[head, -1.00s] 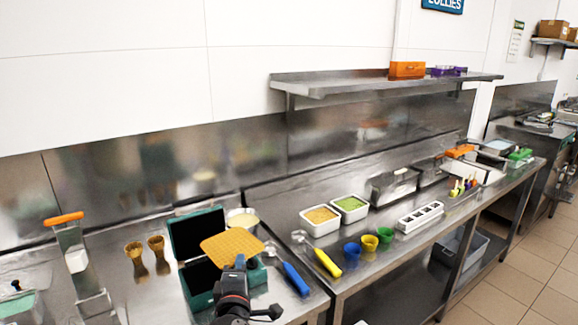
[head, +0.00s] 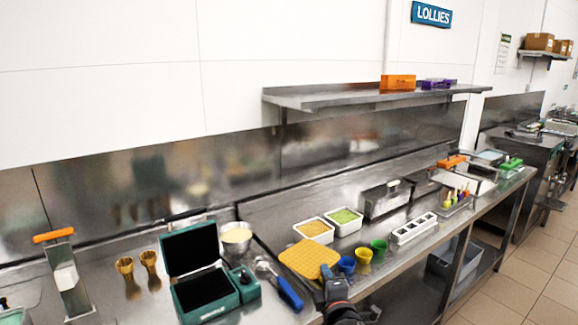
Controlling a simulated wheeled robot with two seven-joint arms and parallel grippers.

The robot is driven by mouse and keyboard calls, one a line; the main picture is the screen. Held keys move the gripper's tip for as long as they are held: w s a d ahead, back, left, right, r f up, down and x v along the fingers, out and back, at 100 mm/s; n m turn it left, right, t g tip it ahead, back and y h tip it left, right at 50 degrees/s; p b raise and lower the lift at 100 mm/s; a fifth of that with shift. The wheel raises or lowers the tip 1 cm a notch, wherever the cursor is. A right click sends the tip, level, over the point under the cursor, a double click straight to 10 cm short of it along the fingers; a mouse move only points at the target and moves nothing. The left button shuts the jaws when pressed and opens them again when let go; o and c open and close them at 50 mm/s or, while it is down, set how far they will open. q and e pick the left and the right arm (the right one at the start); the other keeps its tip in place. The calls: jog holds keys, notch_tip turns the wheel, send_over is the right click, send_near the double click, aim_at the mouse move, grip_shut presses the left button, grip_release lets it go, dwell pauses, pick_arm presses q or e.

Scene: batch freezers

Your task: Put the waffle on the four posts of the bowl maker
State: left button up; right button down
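The waffle (head: 305,257) is a flat golden square with rounded corners. My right gripper (head: 327,272) is shut on its near right edge and holds it roughly level. The waffle is at the front of the counter, right of the open teal waffle box (head: 190,251) and left of the small cups. The stand with an orange handle (head: 53,235) at the far left looks like the bowl maker. Its four posts cannot be made out. My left gripper is not in view.
A blue-handled scoop (head: 288,292) lies between the teal box and the waffle. Blue, yellow and green cups (head: 363,257) stand close to the waffle's right. White tubs (head: 314,230) are behind it.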

jog(key=s+d+f+h, duration=0.1)
jog(key=s+d+f, duration=0.3)
jog(key=f, duration=0.4)
jog(key=s+d+f+m+h, duration=0.1)
jog(key=s+d+f, duration=0.2)
jog(key=d+f, duration=0.4)
jog(key=shift+s+d+f, duration=0.25)
jog(key=shift+s+f, duration=0.1)
jog(key=shift+f, duration=0.2)
